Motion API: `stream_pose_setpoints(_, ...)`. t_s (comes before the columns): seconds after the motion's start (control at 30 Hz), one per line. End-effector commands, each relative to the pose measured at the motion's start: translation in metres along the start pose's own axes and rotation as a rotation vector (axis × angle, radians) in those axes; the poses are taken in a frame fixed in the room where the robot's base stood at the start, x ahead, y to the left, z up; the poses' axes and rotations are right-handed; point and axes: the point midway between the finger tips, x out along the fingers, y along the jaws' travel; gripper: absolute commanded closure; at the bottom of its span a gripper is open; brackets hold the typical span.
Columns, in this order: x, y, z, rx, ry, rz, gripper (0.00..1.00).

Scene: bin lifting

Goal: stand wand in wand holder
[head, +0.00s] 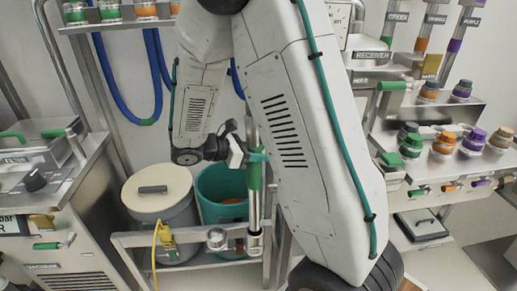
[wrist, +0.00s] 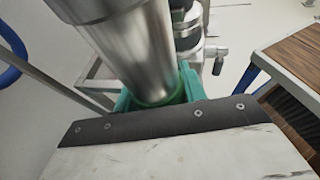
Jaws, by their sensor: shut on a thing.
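The wand (head: 254,182) is an upright metal tube with a green band. My gripper (head: 256,157), with teal fingers, is shut around it near the green band. In the wrist view the wand (wrist: 130,50) is a large metal tube rising between the teal fingers (wrist: 160,97). The wand's lower end meets the front rail of a low metal frame, by a metal fitting (head: 254,243). I cannot tell whether that fitting is the wand holder or part of the wand, nor whether the wand is seated.
A lidded cream bin (head: 157,205) and a teal bin (head: 222,187) stand inside the frame (head: 190,239). A short metal cylinder (head: 216,238) is on its rail. A cabinet (head: 60,235) is left; a rack of coloured knobs (head: 440,150) is right.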

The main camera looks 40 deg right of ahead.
Motion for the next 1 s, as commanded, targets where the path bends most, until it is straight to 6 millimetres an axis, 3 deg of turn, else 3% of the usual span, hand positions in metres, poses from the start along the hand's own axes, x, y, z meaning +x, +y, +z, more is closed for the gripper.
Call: stream_pose_setpoints(1.0,0.015,0.000,-0.039,0.001,0.000,0.000,0.90)
